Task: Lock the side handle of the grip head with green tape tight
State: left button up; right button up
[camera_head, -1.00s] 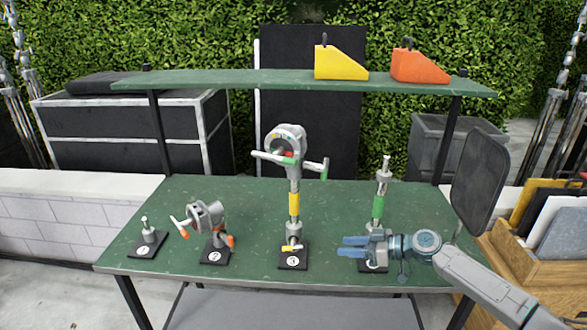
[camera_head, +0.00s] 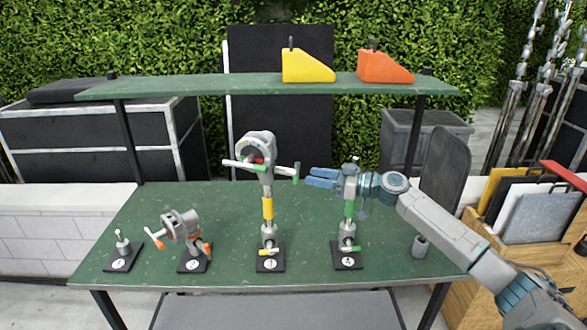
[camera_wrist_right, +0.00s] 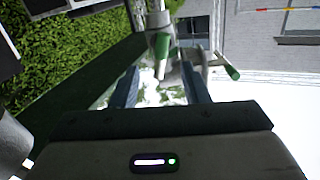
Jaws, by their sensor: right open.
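The grip head (camera_head: 256,148) is a grey disc-shaped clamp on the middle post, above a band of yellow tape. A long handle with green tape runs across its front. Its side handle (camera_head: 296,173) has a green end and sticks out to the right. My right gripper (camera_head: 312,178) is open and empty, its blue fingers pointing left just right of the side handle. In the right wrist view, green-marked handles (camera_wrist_right: 231,72) show beyond the fingertips, one between the fingers in the picture. Contact cannot be told. My left gripper is not in view.
A post with green tape (camera_head: 349,208) stands behind or beside my right gripper. A smaller orange-marked head (camera_head: 181,224) and a short post (camera_head: 122,243) stand left. A shelf (camera_head: 210,88) with yellow (camera_head: 307,68) and orange wedges spans above. The front table is mostly clear.

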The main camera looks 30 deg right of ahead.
aim_at(294, 171)
jog(key=p+x, duration=0.2)
jog(key=x, duration=0.1)
jog(key=p+x, duration=0.2)
jog(key=x, duration=0.1)
jog(key=shift+r, duration=0.2)
jog(key=shift+w+a+f, duration=0.15)
jog(key=shift+w+a, duration=0.2)
jog(key=shift+a, duration=0.05)
grip_shut()
jog(key=shift+f, duration=0.1)
